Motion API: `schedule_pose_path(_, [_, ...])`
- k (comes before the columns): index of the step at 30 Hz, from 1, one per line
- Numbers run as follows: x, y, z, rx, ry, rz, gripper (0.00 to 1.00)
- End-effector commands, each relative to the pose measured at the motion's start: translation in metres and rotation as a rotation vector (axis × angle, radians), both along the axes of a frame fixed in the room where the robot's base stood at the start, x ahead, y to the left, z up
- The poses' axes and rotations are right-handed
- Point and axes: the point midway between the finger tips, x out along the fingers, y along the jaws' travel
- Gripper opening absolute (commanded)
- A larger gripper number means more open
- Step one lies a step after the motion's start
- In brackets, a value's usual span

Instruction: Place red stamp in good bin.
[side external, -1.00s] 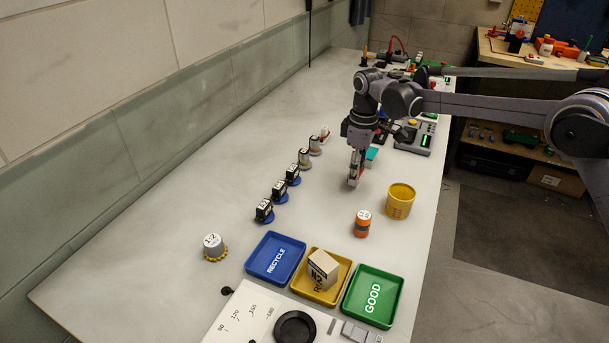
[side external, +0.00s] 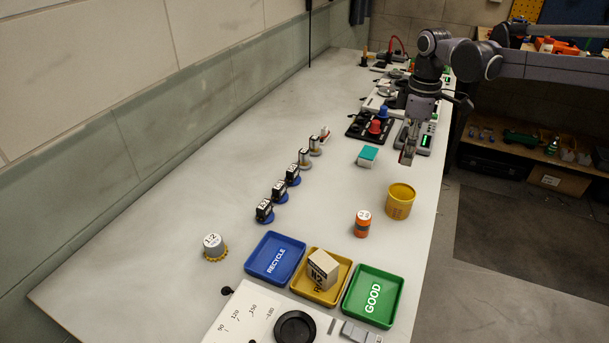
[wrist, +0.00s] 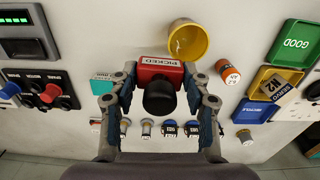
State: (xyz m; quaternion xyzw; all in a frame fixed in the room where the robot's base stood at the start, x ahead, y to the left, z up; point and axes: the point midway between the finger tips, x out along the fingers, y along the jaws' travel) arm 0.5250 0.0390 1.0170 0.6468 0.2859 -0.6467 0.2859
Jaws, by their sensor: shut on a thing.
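The red stamp (wrist: 161,70), a red block with a white lettered label and a black handle, is between the fingers of my gripper (wrist: 165,92) in the wrist view. My gripper is shut on it. In the side view my gripper (side external: 406,160) points down near the bench's right edge, behind the yellow cup, and the stamp is hard to make out there. The good bin is the green tray marked GOOD (side external: 388,279) at the front right, empty. It also shows at the upper right of the wrist view (wrist: 292,57).
A yellow cup (side external: 400,203) and an orange cylinder (side external: 362,224) stand between my gripper and the bins. The blue recycle tray (side external: 262,262) is empty; the yellow tray (side external: 344,277) holds a box (side external: 323,268). A teal-topped block (side external: 368,156) is left of my gripper.

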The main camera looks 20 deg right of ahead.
Motion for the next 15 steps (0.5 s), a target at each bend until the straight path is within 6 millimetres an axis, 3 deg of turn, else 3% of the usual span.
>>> schedule_pose_path(6, [-0.065,0.038,0.010,0.000,0.000,0.015,0.16])
schedule_pose_path(15, [-0.155,0.067,0.006,0.000,0.000,0.030,0.16])
